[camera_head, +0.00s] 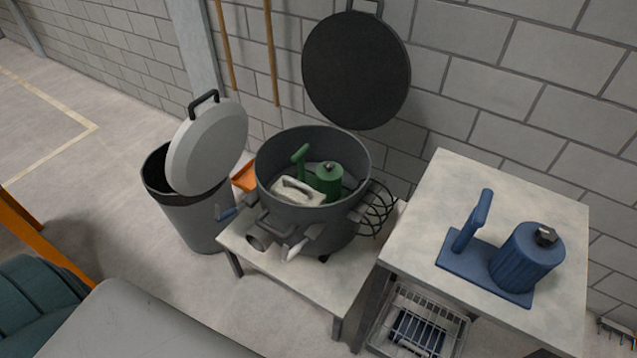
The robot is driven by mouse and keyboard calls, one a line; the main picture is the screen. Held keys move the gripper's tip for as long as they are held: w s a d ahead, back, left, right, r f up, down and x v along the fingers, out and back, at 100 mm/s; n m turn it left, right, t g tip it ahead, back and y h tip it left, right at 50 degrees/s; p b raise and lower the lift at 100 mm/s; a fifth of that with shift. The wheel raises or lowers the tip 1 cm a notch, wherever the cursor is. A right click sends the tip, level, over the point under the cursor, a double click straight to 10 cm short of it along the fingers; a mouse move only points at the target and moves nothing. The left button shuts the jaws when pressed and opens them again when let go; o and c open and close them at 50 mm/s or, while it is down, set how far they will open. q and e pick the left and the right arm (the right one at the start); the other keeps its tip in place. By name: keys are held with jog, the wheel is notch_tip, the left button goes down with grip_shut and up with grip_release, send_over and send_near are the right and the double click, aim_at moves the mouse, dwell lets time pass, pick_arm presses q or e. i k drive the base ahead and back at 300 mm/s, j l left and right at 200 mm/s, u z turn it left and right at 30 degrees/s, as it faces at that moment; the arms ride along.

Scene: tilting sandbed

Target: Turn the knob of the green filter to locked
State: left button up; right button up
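The green filter (328,178) stands inside an open dark grey round vessel (314,138) on a low pale table. It has a cylindrical body and an upright green handle (299,154) at its left. A small dark knob (330,166) appears on its top, too small to read its setting. The vessel wall hides the lower part of the filter. Neither of my grippers is in view.
A whitish block (296,192) lies in the vessel beside the filter. The vessel's round black lid (357,70) stands raised behind it. A blue filter (527,258) with a dark knob sits on the pale right-hand table (500,190). A grey bin (190,215) with a tilted lid stands left.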

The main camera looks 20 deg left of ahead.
aim_at(329, 166)
jog(key=j+z, duration=0.4)
jog(key=j, duration=1.05)
jog(key=i, duration=0.05)
